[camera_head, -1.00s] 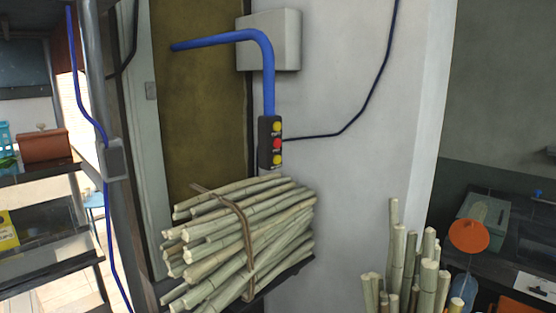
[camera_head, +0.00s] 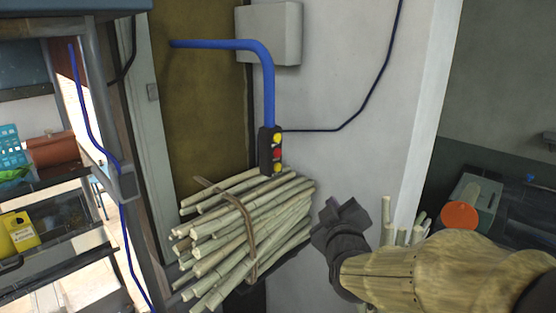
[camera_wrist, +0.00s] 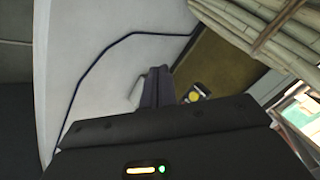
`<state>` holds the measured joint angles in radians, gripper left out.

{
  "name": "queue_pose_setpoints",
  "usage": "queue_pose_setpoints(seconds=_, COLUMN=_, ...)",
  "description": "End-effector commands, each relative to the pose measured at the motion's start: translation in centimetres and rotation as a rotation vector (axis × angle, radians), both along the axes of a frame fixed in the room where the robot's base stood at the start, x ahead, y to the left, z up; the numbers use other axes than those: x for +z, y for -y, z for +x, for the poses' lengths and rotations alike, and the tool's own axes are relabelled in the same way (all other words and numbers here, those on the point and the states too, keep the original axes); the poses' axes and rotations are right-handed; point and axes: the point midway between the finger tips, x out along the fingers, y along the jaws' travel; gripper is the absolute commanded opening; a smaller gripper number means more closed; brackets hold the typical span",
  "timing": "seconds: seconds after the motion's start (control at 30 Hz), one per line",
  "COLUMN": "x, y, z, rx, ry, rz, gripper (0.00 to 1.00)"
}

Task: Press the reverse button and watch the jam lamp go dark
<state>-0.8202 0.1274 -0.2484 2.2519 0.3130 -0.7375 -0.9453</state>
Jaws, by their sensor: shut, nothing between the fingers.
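A dark control box (camera_head: 264,151) hangs at the lower end of a blue pipe (camera_head: 268,90). It carries a yellow round (camera_head: 277,138), a red round (camera_head: 277,153) and a lower yellow round (camera_head: 277,169). Their labels are too small to read, so I cannot tell which is the reverse button or the jam lamp. My gripper (camera_head: 338,212) is shut and empty, right of and below the box in the head view, apart from it. In the wrist view my gripper (camera_wrist: 157,72) points up the picture, with the box's yellow round (camera_wrist: 193,96) to its right.
A strapped bundle of cane (camera_head: 245,230) lies just below the box. Upright canes (camera_head: 388,225) stand behind my arm. A grey wall box (camera_head: 270,33) and a dark cable (camera_head: 360,105) are on the pale wall (camera_head: 340,150). The wall between box and gripper is clear.

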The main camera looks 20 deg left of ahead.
Motion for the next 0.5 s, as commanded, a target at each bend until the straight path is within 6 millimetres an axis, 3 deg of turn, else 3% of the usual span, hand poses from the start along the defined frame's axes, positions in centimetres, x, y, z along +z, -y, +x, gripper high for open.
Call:
queue_pose_setpoints(seconds=0.03, x=1.7, y=-1.4, z=-0.3, rx=0.015, ry=0.06, rz=-0.01, gripper=0.0)
queue_pose_setpoints(seconds=0.17, x=4.0, y=-2.9, z=-0.8, rx=0.021, ry=0.163, rz=-0.03, gripper=0.0)
queue_pose_setpoints(seconds=0.5, x=4.3, y=-3.1, z=-0.8, rx=0.019, ry=0.18, rz=-0.033, gripper=0.0)
